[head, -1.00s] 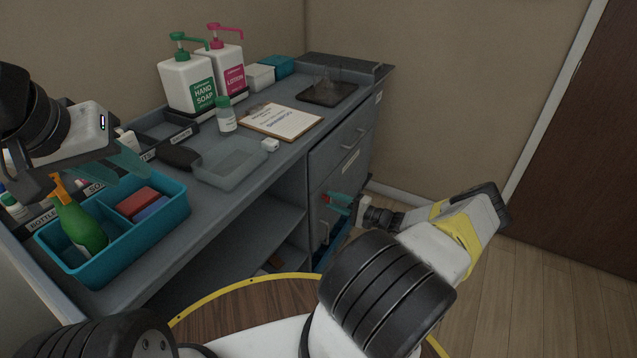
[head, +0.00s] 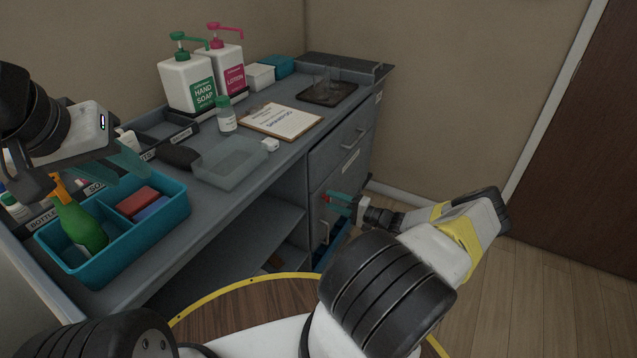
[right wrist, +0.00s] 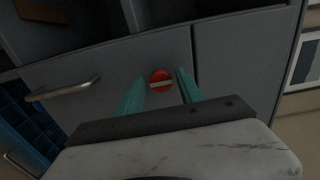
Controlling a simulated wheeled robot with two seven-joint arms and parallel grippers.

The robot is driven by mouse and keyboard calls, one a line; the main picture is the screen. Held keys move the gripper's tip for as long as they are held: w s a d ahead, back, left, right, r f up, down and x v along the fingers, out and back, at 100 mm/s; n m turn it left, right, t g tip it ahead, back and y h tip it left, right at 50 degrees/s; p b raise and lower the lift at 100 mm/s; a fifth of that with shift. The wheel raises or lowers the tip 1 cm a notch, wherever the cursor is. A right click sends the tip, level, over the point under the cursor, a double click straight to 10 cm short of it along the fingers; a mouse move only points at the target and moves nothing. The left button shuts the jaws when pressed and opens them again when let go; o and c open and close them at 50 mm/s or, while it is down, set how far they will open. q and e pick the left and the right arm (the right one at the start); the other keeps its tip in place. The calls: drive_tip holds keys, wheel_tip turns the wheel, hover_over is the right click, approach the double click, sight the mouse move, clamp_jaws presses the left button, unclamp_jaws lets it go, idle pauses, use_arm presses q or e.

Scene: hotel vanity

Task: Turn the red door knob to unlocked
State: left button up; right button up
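The red door knob (right wrist: 161,84) is a round red disc with a pale bar across it, on a grey cabinet door. The bar lies nearly level in the right wrist view. In the head view a bit of the red knob (head: 327,198) shows beside my right fingertips. My right gripper (right wrist: 161,76) is open, with one teal finger on each side of the knob. Small gaps show beside the knob; whether the fingertips reach around it is unclear. My left gripper (head: 122,160) hangs over the teal caddy at the left; its finger gap is unclear.
The cabinet door has a metal bar handle (right wrist: 62,89) beside the knob. The countertop holds a teal caddy (head: 168,222), a clear tray (head: 230,165), a clipboard (head: 284,121) and pump bottles (head: 187,84). Open shelves are left of the door. Bare floor lies at right.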

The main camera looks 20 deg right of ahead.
drive_tip(key=shift+o, duration=0.2)
drive_tip(key=v, duration=0.7)
drive_tip(key=shift+s+d, duration=0.25)
drive_tip(key=shift+s, duration=0.05)
drive_tip(key=s+a+r+n+g+h, duration=0.2)
drive_tip(key=a+r+n+g, duration=0.5)
drive_tip(key=r, duration=0.6)
drive_tip(key=s+a+r+n+g+h, duration=0.1)
drive_tip(key=a+r+n+g+h, duration=0.1)
drive_tip(key=a+r+g, duration=0.9)
drive_tip(key=s+a+r+t+h, duration=0.1)
drive_tip(key=s+r+t+h, duration=0.1)
drive_tip(key=s+r, duration=0.5)
drive_tip(key=s+a+r+t+h, duration=0.2)
drive_tip(key=s+r+t, duration=0.3)
drive_tip(key=s+r, duration=0.2)
drive_tip(key=s+a+r+n+t+h, duration=0.1)
drive_tip(key=s+r+t, duration=0.2)
drive_tip(key=s+r, duration=0.5)
drive_tip(key=shift+a+r+t+h, duration=0.35)
drive_tip(key=shift+r+t+h, duration=0.05)
drive_tip(key=shift+r, duration=0.3)
drive_tip(key=shift+s, duration=0.1)
